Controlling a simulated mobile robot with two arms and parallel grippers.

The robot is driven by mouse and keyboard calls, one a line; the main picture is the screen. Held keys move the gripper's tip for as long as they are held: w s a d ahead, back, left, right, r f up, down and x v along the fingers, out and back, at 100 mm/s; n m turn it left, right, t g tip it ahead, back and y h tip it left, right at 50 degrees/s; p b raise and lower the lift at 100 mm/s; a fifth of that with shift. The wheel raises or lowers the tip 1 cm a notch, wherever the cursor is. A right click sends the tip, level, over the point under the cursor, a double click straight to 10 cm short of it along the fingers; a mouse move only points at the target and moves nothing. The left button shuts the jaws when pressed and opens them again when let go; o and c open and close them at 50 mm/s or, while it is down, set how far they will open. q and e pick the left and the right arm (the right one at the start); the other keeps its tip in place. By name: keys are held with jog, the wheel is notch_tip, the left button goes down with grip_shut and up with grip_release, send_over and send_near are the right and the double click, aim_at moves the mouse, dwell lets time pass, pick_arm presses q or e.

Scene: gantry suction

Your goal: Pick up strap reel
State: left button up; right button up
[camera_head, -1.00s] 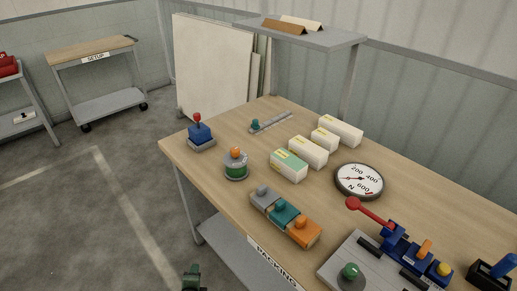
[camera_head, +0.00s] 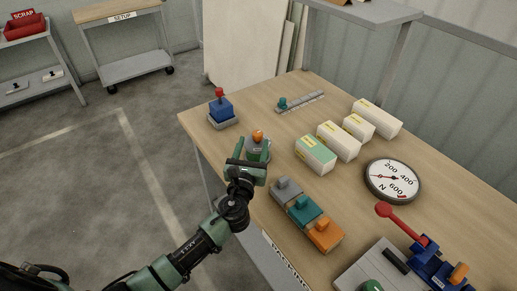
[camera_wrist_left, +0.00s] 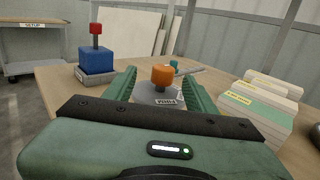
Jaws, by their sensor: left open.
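The reel (camera_head: 257,150), which I take to be the strap reel, stands upright near the left edge of the wooden table. It has grey discs, a green band and an orange knob on top. In the left wrist view its orange knob and grey top (camera_wrist_left: 160,90) show, with a small label, and its lower part is hidden. My left gripper (camera_head: 252,160) is at the reel's near side and partly covers it. In the left wrist view the green fingers (camera_wrist_left: 161,84) are apart, one to each side of the reel. Contact cannot be told. My right gripper is not in view.
A blue block with a red knob (camera_head: 221,112) stands to the left on the table (camera_head: 270,105). Boxes (camera_head: 315,155) stand to the right. Grey, teal and orange blocks (camera_head: 303,211) lie nearer. A dial (camera_head: 393,181) and a red-handled device (camera_head: 405,222) are farther right.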

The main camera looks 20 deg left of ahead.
aim_at(257, 139)
pick_arm(q)
jog(key=w, duration=0.5)
jog(key=shift+w+f, duration=0.15)
jog(key=shift+f, duration=0.1)
jog(key=shift+c, duration=0.7)
grip_shut()
dwell(0.3)
jog(key=shift+r, duration=0.15)
